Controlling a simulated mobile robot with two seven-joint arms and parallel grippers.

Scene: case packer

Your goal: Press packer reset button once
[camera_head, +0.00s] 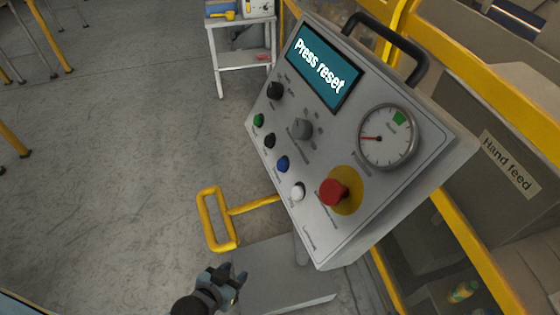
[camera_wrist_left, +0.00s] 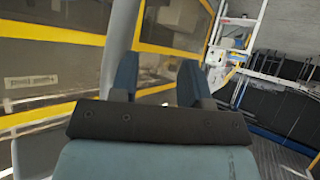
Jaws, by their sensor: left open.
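The packer's grey control panel (camera_head: 345,225) stands tilted in the head view, with a screen (camera_head: 323,68) reading "Press reset". A row of push buttons runs down its left side: green (camera_head: 259,120), black (camera_head: 270,141), blue (camera_head: 283,164) and white (camera_head: 298,191). Their labels are too small to read, so I cannot tell which is reset. My left gripper (camera_head: 227,284) is open and empty, below and left of the panel, apart from all buttons. Its two fingers show spread in the left wrist view (camera_wrist_left: 157,80). My right gripper is not in view.
A red mushroom button (camera_head: 334,192) on a yellow disc sits right of the white button.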

